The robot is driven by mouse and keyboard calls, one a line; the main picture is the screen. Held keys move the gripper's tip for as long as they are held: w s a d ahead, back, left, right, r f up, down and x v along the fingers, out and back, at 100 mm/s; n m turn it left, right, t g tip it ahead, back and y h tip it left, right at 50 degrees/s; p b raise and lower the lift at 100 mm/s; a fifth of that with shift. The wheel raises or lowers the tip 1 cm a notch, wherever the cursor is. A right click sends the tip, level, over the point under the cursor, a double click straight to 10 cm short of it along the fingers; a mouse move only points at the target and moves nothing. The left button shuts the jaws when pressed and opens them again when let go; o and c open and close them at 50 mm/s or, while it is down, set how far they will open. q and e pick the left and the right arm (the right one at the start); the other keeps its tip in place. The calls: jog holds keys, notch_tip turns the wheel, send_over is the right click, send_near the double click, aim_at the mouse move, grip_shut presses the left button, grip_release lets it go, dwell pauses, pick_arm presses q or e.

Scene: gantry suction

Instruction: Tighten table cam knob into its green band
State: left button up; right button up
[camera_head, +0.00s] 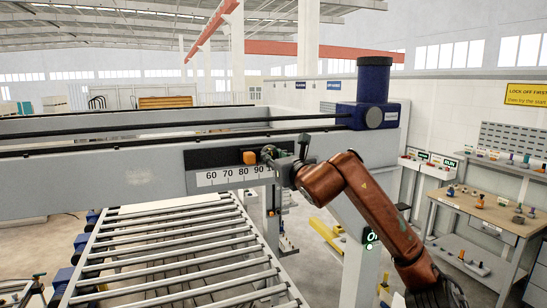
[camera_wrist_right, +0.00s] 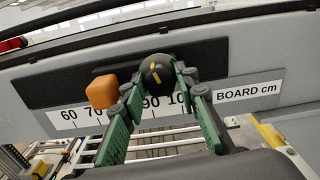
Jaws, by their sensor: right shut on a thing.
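A round black knob (camera_wrist_right: 157,72) with a yellow line on its face shows in the right wrist view, on the dark strip of the grey gantry beam (camera_head: 100,187). The fingers of my right gripper (camera_wrist_right: 158,84) stand on either side of the knob and are shut on it. In the head view my right gripper (camera_head: 272,156) is up against the beam near the right end of the scale and hides most of the knob. I cannot make out a green band around the knob. My left gripper is out of view.
An orange block (camera_wrist_right: 102,91) sits on the strip just left of the knob, above the white number scale (camera_head: 228,176). A roller table (camera_head: 190,245) lies below the beam. A blue motor (camera_head: 374,90) stands on the beam's right end. A workbench (camera_head: 480,212) is at right.

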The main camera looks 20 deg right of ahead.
jog(key=shift+d+b, duration=0.1)
jog(key=shift+b, duration=0.2)
jog(key=m+b, duration=0.2)
jog(key=b, duration=0.1)
jog(key=shift+d+f+m, duration=0.15)
jog(key=shift+d+m, duration=0.05)
jog(key=shift+m, duration=0.1)
jog(key=m+b, duration=0.2)
jog(key=shift+b, duration=0.3)
jog(key=shift+r+m+b, duration=0.2)
jog(key=shift+m+b, duration=0.2)
jog(key=shift+m, duration=0.4)
jog(key=o, duration=1.1)
jog(key=shift+o, duration=0.2)
jog(key=shift+s, duration=0.1)
